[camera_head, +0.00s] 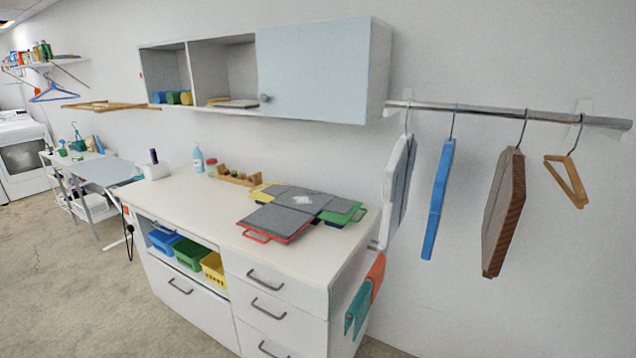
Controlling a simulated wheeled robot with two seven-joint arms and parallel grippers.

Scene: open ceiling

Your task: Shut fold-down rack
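A light-brown wooden rack (108,106) juts out from the back wall at the left, below and left of the wall cabinet. It looks folded down, lying about level, and I see it nearly edge-on. Its hinges and wall fixing are too small to make out. Neither of my grippers is in view, and nothing of mine touches the rack.
A white counter (165,198) with drawers stands in the middle, below a wall cabinet (310,72). An ironing board (103,171) and white shelf cart stand below the rack. A hanging rail (500,110) holds hangers at right. Bare floor (50,280) lies front left.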

